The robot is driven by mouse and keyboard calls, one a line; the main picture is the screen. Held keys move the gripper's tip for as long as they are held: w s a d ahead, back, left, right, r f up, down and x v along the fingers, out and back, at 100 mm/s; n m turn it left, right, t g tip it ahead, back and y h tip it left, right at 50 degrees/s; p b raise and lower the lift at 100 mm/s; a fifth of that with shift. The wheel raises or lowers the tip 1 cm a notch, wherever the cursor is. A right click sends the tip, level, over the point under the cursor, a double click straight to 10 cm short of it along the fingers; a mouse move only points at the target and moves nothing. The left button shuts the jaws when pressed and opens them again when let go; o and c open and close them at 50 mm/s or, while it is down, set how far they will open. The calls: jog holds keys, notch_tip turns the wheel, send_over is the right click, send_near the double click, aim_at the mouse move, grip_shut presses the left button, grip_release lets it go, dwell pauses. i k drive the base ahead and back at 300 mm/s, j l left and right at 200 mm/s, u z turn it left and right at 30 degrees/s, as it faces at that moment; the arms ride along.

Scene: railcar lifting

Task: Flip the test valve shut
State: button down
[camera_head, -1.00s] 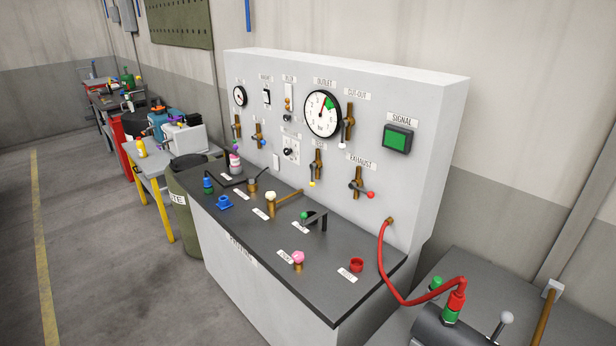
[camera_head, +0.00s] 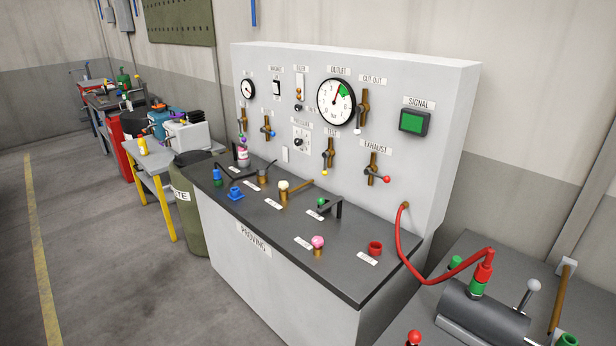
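The test valve (camera_head: 329,153) is a brass valve on the upright grey panel, below the large outlet gauge. The cut-out valve (camera_head: 365,102) is above and to the right, with a white-tipped lever pointing down. My gripper is not in view.
The dark bench top (camera_head: 270,212) in front of the panel holds several small fittings. A red hose (camera_head: 425,276) loops from the panel to a dark cylinder (camera_head: 485,312) on the right-hand table. The signal lamp (camera_head: 414,121) shows green. Open floor (camera_head: 110,270) lies at left.

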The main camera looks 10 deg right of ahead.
aim_at(325, 155)
jog(key=i+j, duration=0.15)
jog(key=j, duration=0.2)
jog(key=i+j+z, duration=0.1)
jog(key=j, duration=0.25)
jog(key=i+j, duration=0.15)
jog(key=j, duration=0.25)
jog(key=i+j+z, duration=0.1)
jog(key=j, duration=0.25)
jog(key=i+j, duration=0.1)
jog(key=j, duration=0.3)
jog(key=i+j+z, duration=0.15)
jog(key=i+j, duration=0.4)
jog(key=i, duration=0.25)
jog(key=i+j+z, duration=0.15)
jog(key=i+j, duration=0.55)
jog(key=i, duration=0.55)
jog(key=l+z, duration=0.05)
jog(key=l, duration=0.05)
